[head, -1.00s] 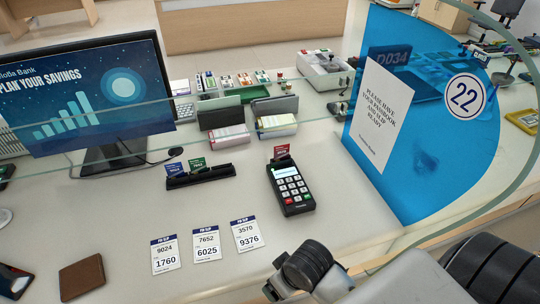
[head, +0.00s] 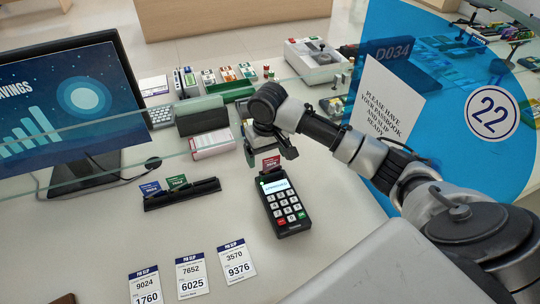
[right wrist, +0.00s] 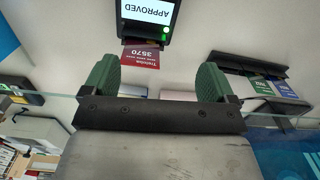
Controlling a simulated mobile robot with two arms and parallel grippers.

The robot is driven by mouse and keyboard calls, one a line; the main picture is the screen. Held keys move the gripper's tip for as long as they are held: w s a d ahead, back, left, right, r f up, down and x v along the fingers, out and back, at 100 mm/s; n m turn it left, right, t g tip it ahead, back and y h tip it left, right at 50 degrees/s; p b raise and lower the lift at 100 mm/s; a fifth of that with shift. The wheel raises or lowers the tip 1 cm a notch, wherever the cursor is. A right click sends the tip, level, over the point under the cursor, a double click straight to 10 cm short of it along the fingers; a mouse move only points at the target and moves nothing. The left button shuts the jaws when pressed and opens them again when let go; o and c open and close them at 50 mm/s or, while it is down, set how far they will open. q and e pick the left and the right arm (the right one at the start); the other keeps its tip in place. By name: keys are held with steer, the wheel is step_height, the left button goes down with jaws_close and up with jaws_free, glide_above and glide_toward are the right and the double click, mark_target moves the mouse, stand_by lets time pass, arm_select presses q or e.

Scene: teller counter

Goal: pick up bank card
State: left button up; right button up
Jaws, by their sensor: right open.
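A red bank card (head: 271,163) stands in the top end of a black card terminal (head: 284,207). In the right wrist view the red card (right wrist: 140,56) reads 3570, and the terminal screen (right wrist: 148,11) reads APPROVED beside a green light. A blue card (head: 150,188) and a green card (head: 177,182) stand in a black rack (head: 199,192) left of the terminal. My right gripper (head: 269,156) is open and empty, above and just behind the red card. In the right wrist view the card shows between and beyond its green finger pads. My left gripper is out of view.
Three PIN slips (head: 191,277) lie on the counter in front. A monitor (head: 72,115) stands at left. A clear screen with a blue panel (head: 440,140) stands at right. Trays and a pink-edged box (head: 212,143) sit behind the rack.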

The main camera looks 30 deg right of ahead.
mark_target(271, 163)
steer(key=shift+m, duration=0.6)
steer(key=w+d+r, duration=0.2)
steer(key=d, duration=0.1)
steer(key=shift+r, duration=0.1)
steer(key=shift+a+f+p, duration=0.15)
steer(key=shift+f+p, duration=0.4)
steer(key=shift+f, duration=4.45)
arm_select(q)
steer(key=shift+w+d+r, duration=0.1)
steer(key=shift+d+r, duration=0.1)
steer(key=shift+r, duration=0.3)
arm_select(e)
steer(key=shift+c, duration=0.4)
steer(key=c, duration=1)
steer(key=shift+r, duration=0.1)
